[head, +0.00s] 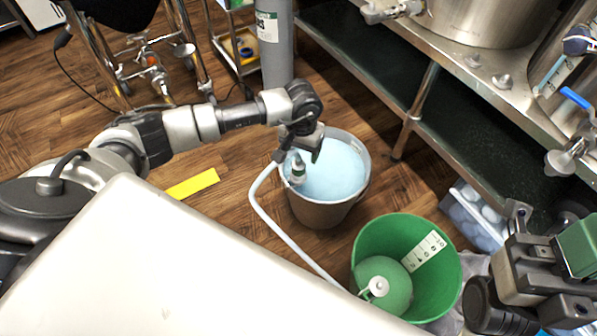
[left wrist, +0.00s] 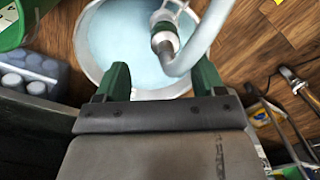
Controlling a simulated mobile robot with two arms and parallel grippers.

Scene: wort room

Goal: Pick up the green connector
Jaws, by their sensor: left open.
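The green connector (head: 298,172) is a pale fitting with a dark green band on the end of a white hose (head: 272,215). It sits at the left inner side of a bucket of pale blue liquid (head: 335,170). In the left wrist view the connector (left wrist: 165,40) shows beyond the fingers, roughly centred between them. My left gripper (head: 304,152) is open and empty, just above the connector; in the left wrist view its two green fingers (left wrist: 162,82) stand wide apart. My right gripper (head: 560,262) shows partly at the lower right, its jaws unclear.
A green bucket (head: 442,285) stands front right of the liquid bucket, with the hose running to it. A steel-legged bench (head: 420,95) lies behind. A grey cylinder (head: 274,45) and a cart stand at the back. A yellow strip (head: 193,185) lies on the wooden floor.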

